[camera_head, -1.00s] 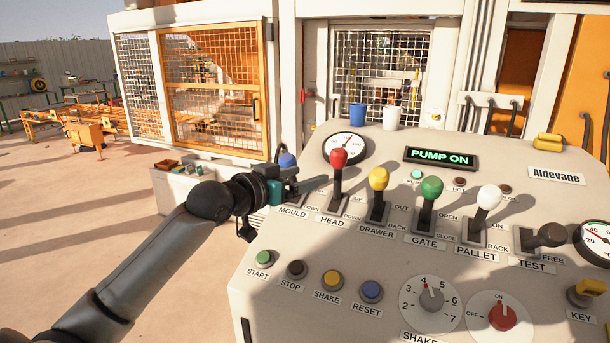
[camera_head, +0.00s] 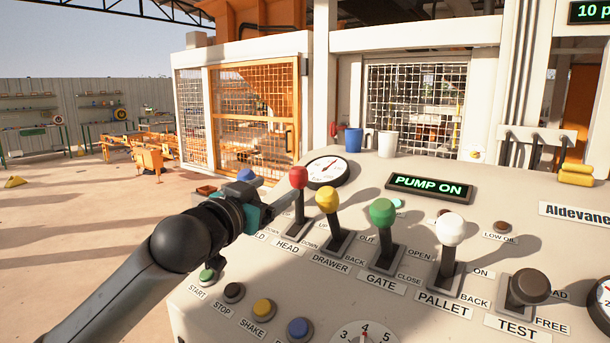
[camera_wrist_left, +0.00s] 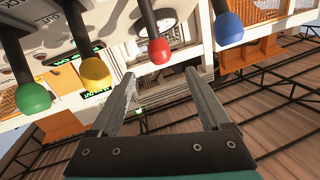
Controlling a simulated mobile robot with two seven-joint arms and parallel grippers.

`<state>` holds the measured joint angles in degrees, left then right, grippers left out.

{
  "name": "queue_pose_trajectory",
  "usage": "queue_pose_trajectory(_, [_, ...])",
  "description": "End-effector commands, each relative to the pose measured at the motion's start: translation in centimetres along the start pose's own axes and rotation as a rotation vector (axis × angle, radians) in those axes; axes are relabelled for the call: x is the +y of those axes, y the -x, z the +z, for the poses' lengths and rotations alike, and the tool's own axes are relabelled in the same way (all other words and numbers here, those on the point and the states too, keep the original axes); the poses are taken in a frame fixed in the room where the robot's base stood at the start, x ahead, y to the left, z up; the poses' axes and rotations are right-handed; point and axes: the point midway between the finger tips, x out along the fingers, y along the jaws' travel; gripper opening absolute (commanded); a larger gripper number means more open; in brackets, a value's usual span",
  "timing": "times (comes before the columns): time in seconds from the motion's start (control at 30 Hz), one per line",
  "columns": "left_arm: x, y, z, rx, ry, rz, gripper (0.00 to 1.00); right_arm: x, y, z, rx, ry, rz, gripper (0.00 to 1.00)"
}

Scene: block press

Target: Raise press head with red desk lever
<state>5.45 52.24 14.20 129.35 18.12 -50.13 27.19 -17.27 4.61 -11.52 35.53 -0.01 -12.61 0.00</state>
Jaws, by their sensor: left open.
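The red lever knob (camera_head: 298,177) tops a dark upright lever on the desk, at the slot labelled HEAD. My left gripper (camera_head: 276,190) is just left of this knob, open and empty. In the left wrist view the red knob (camera_wrist_left: 158,51) shows beyond and between the open fingertips (camera_wrist_left: 160,76), with no clear contact. The blue knob (camera_head: 247,175) of the neighbouring lever is partly hidden behind my gripper; it shows whole in the wrist view (camera_wrist_left: 229,28). The press head itself cannot be made out. My right gripper is not in view.
Yellow (camera_head: 328,199), green (camera_head: 382,211) and white (camera_head: 450,229) lever knobs stand in a row to the right, close together. A PUMP ON display (camera_head: 430,187) and a round gauge (camera_head: 327,171) sit behind. Push buttons (camera_head: 263,309) lie in front.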

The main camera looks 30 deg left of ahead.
Motion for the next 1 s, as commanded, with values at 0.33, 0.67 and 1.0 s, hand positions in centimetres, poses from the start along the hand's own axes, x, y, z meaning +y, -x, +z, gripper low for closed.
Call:
queue_pose_trajectory(0.33, [0.0, -4.4, -0.3, 0.002, 0.001, 0.001, 0.81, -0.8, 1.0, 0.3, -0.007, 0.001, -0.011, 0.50])
queue_pose_trajectory(0.67, [0.0, -8.9, -0.2, 0.000, 0.002, 0.000, 0.81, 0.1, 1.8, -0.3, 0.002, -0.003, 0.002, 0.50])
queue_pose_trajectory(1.0, [0.0, -12.8, -0.1, 0.000, 0.001, 0.001, 0.81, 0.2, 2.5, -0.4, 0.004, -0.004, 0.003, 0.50])
